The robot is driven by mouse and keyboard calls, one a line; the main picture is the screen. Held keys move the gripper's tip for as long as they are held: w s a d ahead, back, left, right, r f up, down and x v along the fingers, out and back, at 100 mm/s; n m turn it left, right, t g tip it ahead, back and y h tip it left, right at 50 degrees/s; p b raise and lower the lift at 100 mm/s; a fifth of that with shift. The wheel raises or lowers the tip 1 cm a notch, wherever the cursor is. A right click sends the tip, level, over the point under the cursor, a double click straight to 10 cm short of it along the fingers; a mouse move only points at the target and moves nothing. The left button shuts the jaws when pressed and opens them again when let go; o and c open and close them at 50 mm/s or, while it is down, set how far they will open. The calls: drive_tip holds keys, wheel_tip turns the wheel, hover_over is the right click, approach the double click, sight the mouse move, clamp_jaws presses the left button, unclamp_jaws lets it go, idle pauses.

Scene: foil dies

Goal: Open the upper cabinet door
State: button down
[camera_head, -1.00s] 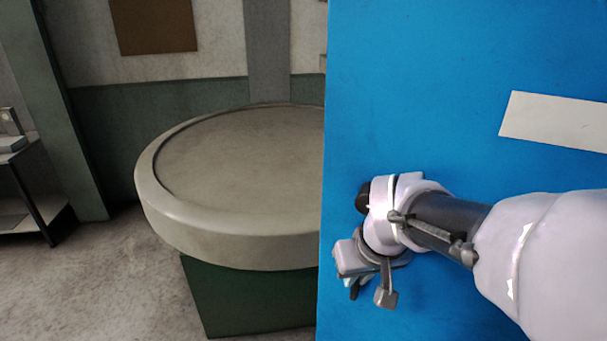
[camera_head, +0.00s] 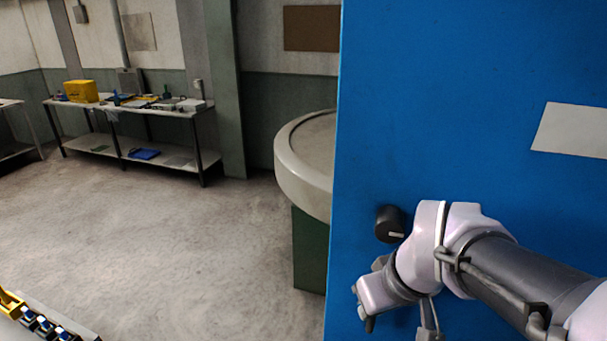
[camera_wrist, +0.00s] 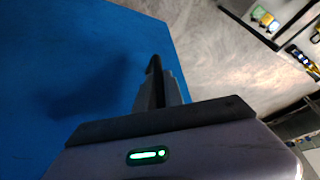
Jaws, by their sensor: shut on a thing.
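The blue cabinet door (camera_head: 450,100) fills the right of the head view, with its free edge upright near the middle. A white label is on it. My gripper (camera_head: 367,322) is low in front of the door, close to that edge. In the wrist view my gripper (camera_wrist: 160,88) is shut on a dark, narrow handle (camera_wrist: 153,66) beside the blue surface. The fingers hide most of the handle, and in the head view my wrist hides the grip. A black round knob (camera_head: 391,223) shows just above my wrist. The cabinet's inside is not visible.
A round table (camera_head: 288,165) with a green base stands behind the door's edge. A metal workbench (camera_head: 130,110) with a yellow box (camera_head: 81,91) is at the far left. A tray (camera_head: 45,325) with small parts is at lower left. The floor between is clear.

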drive_tip(key=shift+s+a+r, duration=0.1)
drive_tip(key=shift+s, duration=0.25)
drive_tip(key=c, duration=1.5)
unclamp_jaws()
drive_tip(key=shift+o, duration=0.2)
drive_tip(key=p+v, duration=0.5)
drive_tip(key=v, duration=1.2)
drive_tip(key=shift+r, duration=0.15)
drive_tip(key=s+a+f+m+b, duration=0.1)
drive_tip(key=a+f+m+b, duration=0.1)
drive_tip(key=f+b, duration=0.4)
drive_tip(key=s+a+f+m+t+b, duration=0.1)
drive_tip(key=f+b, duration=0.5)
drive_tip(key=f, duration=0.6)
drive_tip(key=s+a+f+m+y+b, duration=0.1)
drive_tip(key=s+a+f+m+b, duration=0.1)
drive_tip(key=f+b, duration=0.4)
drive_tip(key=shift+a+f+m, duration=0.65)
drive_tip(key=shift+f+m, duration=0.25)
drive_tip(key=shift+f, duration=0.7)
